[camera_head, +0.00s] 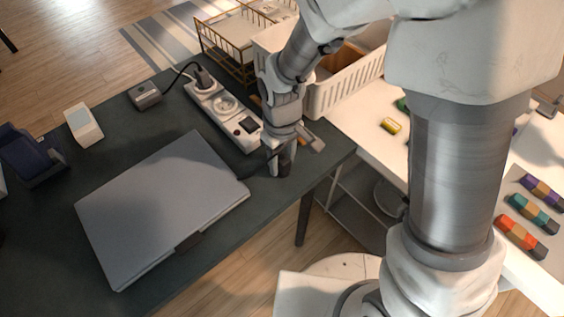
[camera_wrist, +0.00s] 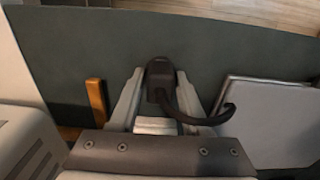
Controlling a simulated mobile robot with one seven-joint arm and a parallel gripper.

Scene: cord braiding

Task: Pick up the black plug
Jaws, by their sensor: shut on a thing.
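The black plug (camera_wrist: 160,75) shows in the wrist view between the fingers of my gripper (camera_wrist: 157,85), which is shut on it. Its short black cord (camera_wrist: 196,119) curves out to the right toward the laptop. In the head view my gripper (camera_head: 281,166) is low by the front right edge of the dark table, and the plug (camera_head: 285,160) shows only partly between the fingers. I cannot tell whether the plug touches the table.
A closed grey laptop (camera_head: 160,205) lies left of my gripper. A white power strip (camera_head: 224,112) with another plug (camera_head: 203,78) lies behind. A grey adapter (camera_head: 144,95), white box (camera_head: 84,125) and white crate (camera_head: 345,85) stand around. A white table (camera_head: 365,122) with coloured blocks is right.

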